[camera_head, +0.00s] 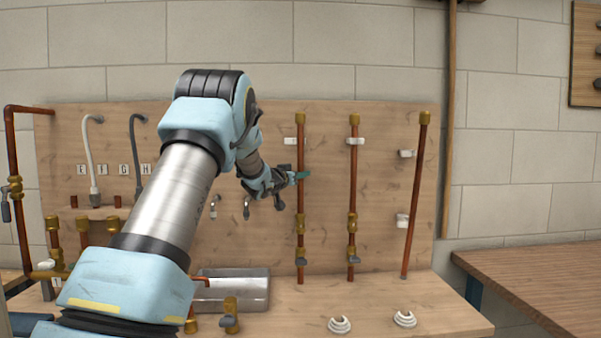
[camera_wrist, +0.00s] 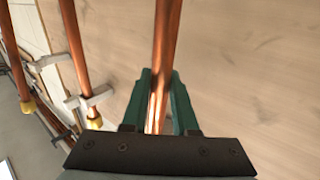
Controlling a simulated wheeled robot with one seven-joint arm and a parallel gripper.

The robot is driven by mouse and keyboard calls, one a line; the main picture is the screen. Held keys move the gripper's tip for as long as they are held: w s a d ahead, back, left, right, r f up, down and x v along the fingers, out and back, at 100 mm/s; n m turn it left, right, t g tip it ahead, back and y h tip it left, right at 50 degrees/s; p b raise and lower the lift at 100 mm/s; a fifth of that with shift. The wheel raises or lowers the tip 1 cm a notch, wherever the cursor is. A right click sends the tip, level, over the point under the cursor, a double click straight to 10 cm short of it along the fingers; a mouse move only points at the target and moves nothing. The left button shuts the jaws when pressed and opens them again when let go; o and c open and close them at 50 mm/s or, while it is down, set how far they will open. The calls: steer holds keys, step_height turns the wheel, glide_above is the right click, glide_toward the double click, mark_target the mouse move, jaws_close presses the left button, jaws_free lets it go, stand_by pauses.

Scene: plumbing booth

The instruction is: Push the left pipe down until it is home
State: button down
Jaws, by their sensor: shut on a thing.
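The left pipe (camera_head: 301,204) is a copper pipe standing upright against the wooden back panel, with a brass cap on top and a brass valve low down. My gripper (camera_head: 301,175) is shut on the left pipe at about mid-height, below a white clip (camera_head: 291,140). In the wrist view, the pipe (camera_wrist: 167,42) runs between the green fingers of my gripper (camera_wrist: 160,90). Its lower end (camera_head: 300,278) is near the bench top; I cannot tell how it sits there.
A middle copper pipe (camera_head: 353,185) stands upright to the right, and a right copper pipe (camera_head: 416,185) leans. Two white rings (camera_head: 339,325) (camera_head: 404,319) lie on the bench (camera_head: 375,295). A metal basin (camera_head: 255,290) is left of the left pipe. Taps and hoses hang further left.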

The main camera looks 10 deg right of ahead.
steer(key=shift+f, duration=0.5)
steer(key=c, duration=0.7)
jaws_free()
steer(key=shift+r, duration=0.1)
steer(key=b+v, duration=0.3)
steer(key=v, duration=0.8)
